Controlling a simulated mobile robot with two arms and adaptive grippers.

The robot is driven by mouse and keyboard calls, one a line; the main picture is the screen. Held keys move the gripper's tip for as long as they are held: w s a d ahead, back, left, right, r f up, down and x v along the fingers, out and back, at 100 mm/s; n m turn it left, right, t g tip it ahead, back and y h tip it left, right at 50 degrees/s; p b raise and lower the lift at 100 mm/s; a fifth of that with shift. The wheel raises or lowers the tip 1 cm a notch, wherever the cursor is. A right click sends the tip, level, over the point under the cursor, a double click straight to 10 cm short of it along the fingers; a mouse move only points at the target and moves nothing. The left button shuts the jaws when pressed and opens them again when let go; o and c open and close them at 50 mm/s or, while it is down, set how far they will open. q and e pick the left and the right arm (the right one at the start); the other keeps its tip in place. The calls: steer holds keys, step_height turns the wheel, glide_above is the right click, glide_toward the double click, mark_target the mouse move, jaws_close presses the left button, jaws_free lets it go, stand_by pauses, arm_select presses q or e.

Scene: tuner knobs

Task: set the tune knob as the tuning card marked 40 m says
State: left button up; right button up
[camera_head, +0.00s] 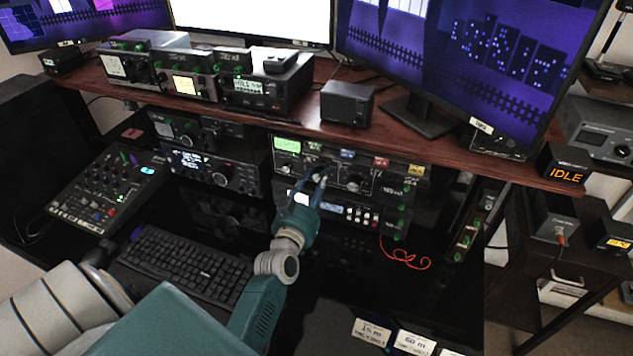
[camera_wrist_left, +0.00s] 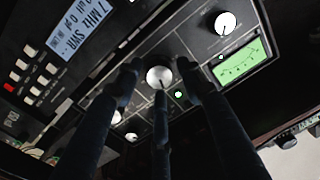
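The tuner (camera_head: 330,160) sits under the wooden shelf, with a lit green meter and round knobs on its front. My left gripper (camera_head: 320,180) is at its front panel. In the left wrist view the gripper's dark fingers (camera_wrist_left: 160,80) stand spread around a silver knob (camera_wrist_left: 159,77) with a dark pointer line, with gaps seeming to show at its sides. Another knob (camera_wrist_left: 225,23) is beside the green meter (camera_wrist_left: 243,62). Knob labels cannot be read. Cards marked 15 m (camera_head: 371,331) and 60 m (camera_head: 415,343) lie at the front; no 40 m mark is readable. My right gripper is not in view.
A unit with a display reading 7 MHz SWR (camera_wrist_left: 78,32) is close to the fingers. A keyboard (camera_head: 185,262) and a mixer (camera_head: 108,190) are on the desk to the left. The shelf (camera_head: 430,145) overhangs the gripper.

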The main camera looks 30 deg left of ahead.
arm_select(q)
steer(key=c, duration=0.7)
steer(key=shift+n+p, duration=0.3)
steer(key=shift+p, duration=0.1)
steer(key=shift+c, duration=0.2)
steer(key=o, duration=1.2)
steer(key=shift+c, duration=0.2)
steer(key=v, duration=1.2)
